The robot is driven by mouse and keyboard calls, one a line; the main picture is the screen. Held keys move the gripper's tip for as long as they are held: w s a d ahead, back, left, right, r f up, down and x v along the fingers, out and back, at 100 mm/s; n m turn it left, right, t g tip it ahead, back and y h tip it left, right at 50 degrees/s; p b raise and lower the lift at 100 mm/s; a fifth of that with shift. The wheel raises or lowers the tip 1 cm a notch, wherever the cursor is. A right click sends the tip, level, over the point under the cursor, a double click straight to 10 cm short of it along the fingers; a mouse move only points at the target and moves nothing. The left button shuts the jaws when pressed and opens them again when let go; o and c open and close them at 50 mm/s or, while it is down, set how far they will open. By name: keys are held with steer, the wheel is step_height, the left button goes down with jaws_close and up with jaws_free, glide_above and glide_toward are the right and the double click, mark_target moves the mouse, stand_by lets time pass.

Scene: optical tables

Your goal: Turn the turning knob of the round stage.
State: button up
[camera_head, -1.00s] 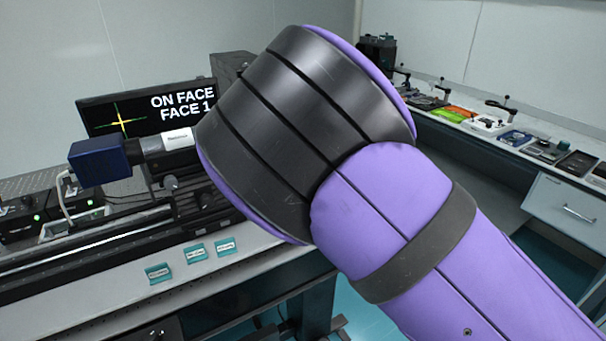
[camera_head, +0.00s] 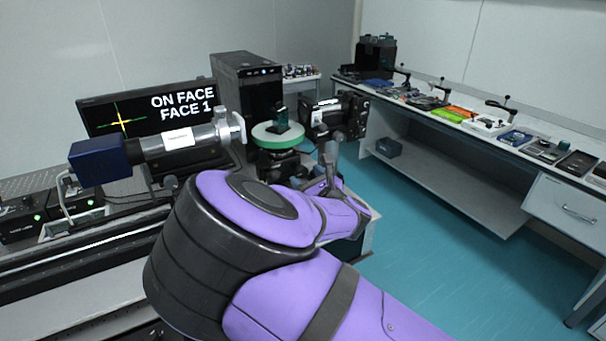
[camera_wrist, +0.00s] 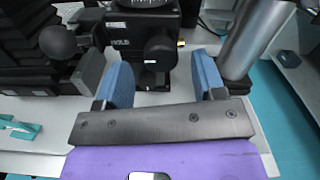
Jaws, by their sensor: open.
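The round stage (camera_head: 264,141) shows in the head view as a pale disc with a green rim, with a small dark part standing on it. In the wrist view its black body (camera_wrist: 125,28) fills the top middle, with white markings. A black knob (camera_wrist: 160,50) sticks out of that body, with a small brass pin at its right. My gripper (camera_wrist: 161,66) is open, with one blue finger on each side of this knob. A gap shows between each finger and the knob.
A dark ball-ended handle (camera_wrist: 57,42) is left of my fingers, and a grey post (camera_wrist: 257,38) stands close on the right. The monitor (camera_head: 150,105) reads "ON FACE FACE 1". A blue-ended tube (camera_head: 98,160) lies left of the stage. Open floor (camera_head: 430,215) lies to the right.

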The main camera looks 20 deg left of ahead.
steer(key=shift+x, duration=1.3)
steer(key=shift+c, duration=0.2)
steer(key=c, duration=0.9)
steer(key=shift+m, duration=0.3)
